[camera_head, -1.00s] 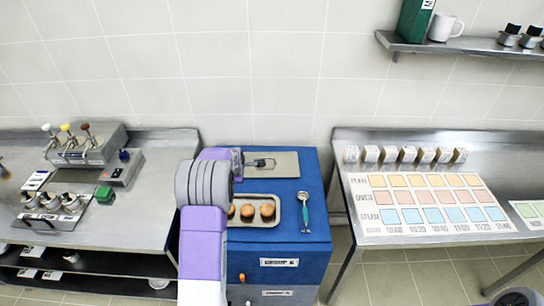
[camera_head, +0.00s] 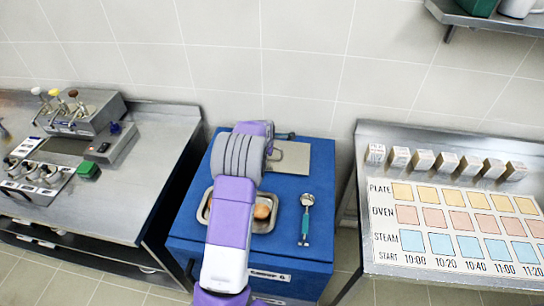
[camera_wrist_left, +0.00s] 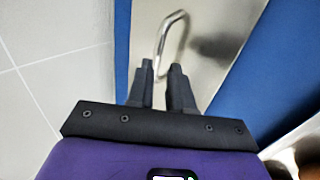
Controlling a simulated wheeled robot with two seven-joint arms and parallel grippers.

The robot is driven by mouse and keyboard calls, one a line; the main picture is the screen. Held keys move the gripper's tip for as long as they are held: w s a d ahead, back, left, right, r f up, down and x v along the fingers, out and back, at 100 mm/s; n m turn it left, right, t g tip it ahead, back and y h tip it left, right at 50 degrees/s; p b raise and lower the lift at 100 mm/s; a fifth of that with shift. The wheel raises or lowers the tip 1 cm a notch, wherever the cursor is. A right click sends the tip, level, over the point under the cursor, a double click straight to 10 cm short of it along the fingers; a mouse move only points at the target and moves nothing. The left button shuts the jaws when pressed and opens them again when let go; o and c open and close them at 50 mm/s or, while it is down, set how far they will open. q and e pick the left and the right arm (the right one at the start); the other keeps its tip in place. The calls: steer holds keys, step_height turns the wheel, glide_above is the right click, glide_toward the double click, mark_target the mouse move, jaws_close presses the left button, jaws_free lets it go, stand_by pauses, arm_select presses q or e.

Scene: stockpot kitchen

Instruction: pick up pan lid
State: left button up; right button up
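The pan lid (camera_head: 292,158) is a flat grey metal rectangle lying at the back of the blue cabinet top. In the left wrist view the lid (camera_wrist_left: 222,22) carries a bent wire handle (camera_wrist_left: 166,35) standing up from it. My left gripper (camera_wrist_left: 161,72) is at the handle's near end, with its two dark fingers a small gap apart and the handle's end showing between the tips. I cannot tell whether the fingers touch it. In the head view my left wrist covers the lid's left part. My right gripper is out of view.
A tray (camera_head: 268,226) with buns stands in front of the lid, partly behind my left arm. A scoop (camera_head: 305,220) lies on its right. A sauce-pump counter (camera_head: 150,190) is on the left, a steel table with a chart (camera_head: 362,200) on the right. A tiled wall is behind.

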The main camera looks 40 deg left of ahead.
arm_select(q)
steer(key=b+x, duration=0.1)
steer(key=x, duration=0.4)
steer(key=shift+w+a+f, duration=0.2)
steer(key=shift+w, duration=0.1)
jaws_close()
steer(key=shift+r, duration=0.1)
